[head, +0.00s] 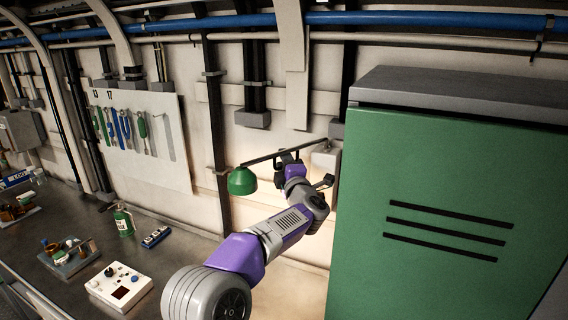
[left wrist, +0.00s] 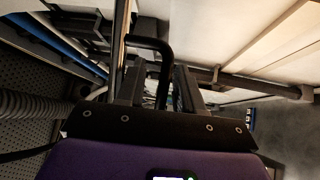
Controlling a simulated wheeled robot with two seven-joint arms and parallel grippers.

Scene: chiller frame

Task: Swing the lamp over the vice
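The lamp has a green shade (head: 242,181) hanging at the left end of a thin dark swing arm (head: 285,150), which runs from a wall mount beside the green cabinet. My left gripper (head: 289,157) is at this arm, right of the shade. In the left wrist view, a black bent bar (left wrist: 150,43) passes between the fingers of my left gripper (left wrist: 158,88). The fingers look apart, with a gap beside the bar; contact is unclear. I cannot clearly pick out the vice among the small bench items. My right gripper is out of view.
A tall green cabinet (head: 440,200) fills the right side, close to my left arm. Tools hang on a wall board (head: 172,165).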

